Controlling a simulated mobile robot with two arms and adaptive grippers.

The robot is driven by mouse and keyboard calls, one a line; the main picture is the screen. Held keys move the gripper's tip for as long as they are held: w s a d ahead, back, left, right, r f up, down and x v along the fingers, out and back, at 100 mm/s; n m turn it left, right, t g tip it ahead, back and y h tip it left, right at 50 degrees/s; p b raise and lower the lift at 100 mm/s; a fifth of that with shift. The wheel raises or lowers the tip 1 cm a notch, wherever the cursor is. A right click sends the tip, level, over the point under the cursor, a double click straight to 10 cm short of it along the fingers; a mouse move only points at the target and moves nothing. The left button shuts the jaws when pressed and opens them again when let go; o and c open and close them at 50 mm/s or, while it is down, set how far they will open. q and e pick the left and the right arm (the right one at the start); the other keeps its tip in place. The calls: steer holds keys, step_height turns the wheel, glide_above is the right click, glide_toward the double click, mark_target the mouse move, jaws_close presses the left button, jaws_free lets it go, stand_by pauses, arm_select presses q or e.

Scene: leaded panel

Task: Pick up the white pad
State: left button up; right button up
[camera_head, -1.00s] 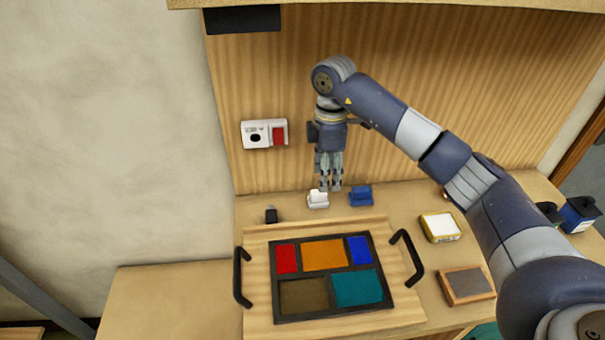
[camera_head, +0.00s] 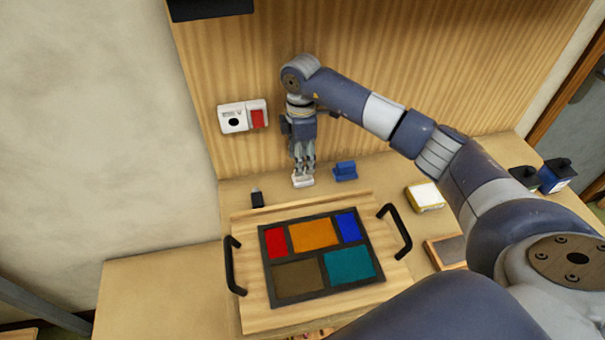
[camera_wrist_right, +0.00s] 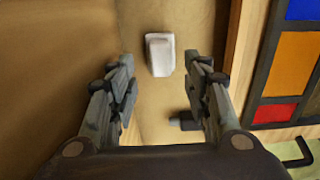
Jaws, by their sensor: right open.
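The white pad (camera_head: 302,181) is a small white block on the bench near the back panel, just left of a blue block. In the right wrist view the white pad (camera_wrist_right: 160,55) lies ahead of the fingertips, roughly midway between them. My right gripper (camera_head: 303,168) points down just above the pad in the head view, and its fingers cover part of it there. In the right wrist view my right gripper (camera_wrist_right: 163,80) is open with nothing between its fingers. My left gripper is not in view.
The blue block (camera_head: 345,171) stands close to the pad's right. A small dark object (camera_head: 257,197) is to its left. The leaded panel's wooden board (camera_head: 250,305) with black handles lies in front. A yellow-edged white box (camera_head: 424,197) sits further right.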

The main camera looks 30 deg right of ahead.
step_height(320, 180, down, 3)
steer(key=shift+s+d+f+p, duration=0.1)
steer(key=shift+d+f+p, duration=0.1)
steer(key=shift+p, duration=0.5)
steer(key=shift+f, duration=0.3)
jaws_close()
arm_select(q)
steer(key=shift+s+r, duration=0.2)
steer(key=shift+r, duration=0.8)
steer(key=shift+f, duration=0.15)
